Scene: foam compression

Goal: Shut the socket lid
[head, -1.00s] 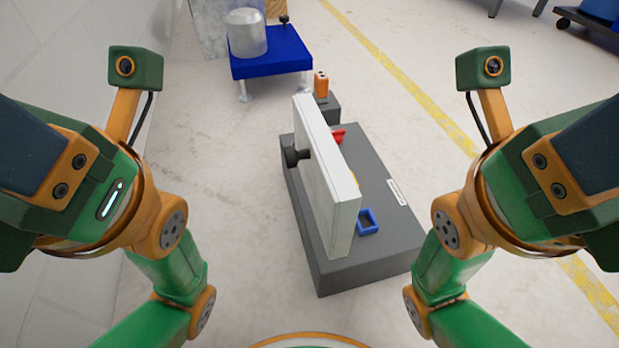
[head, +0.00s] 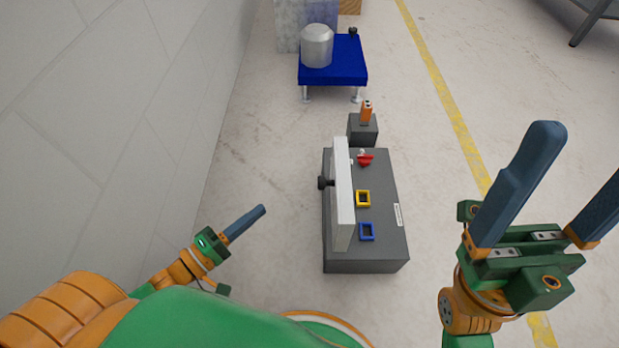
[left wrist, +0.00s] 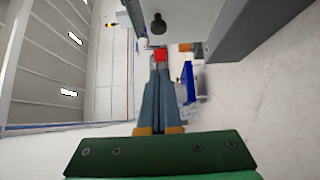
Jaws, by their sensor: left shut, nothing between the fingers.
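The socket lid (head: 343,205) is a pale panel standing upright along the left side of the grey socket box (head: 365,266). Its black knob (head: 325,183) sticks out from its left face; a black knob (left wrist: 158,24) also shows in the left wrist view. A yellow socket (head: 363,198), a blue socket (head: 367,231) and a red part (head: 365,159) lie uncovered on top. My left gripper (head: 262,209) is shut and empty, left of the lid and apart from it; its fingers also show in the left wrist view (left wrist: 160,75). My right gripper (head: 580,158) is open and empty at the right.
A small grey block (head: 362,131) with an orange item (head: 367,111) stands behind the box. Farther back is a blue table (head: 335,75) with a grey canister (head: 317,46). A wall (head: 130,100) borders the left. The floor between wall and box is clear.

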